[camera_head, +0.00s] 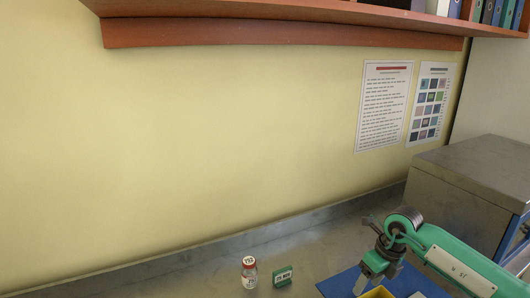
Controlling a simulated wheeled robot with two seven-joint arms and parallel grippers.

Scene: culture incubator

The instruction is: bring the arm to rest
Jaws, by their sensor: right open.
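My right arm, green and grey, comes in from the right. Its gripper (368,282) is open and points down over a blue mat (340,284), near a yellow object (379,293) cut off by the bottom edge. Nothing shows between its fingers, though the tips are small and partly hard to make out. My left gripper is not in view.
A metal cabinet (465,185) stands at the right. A wooden shelf (280,32) with binders hangs above. The bench's left part is clear.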

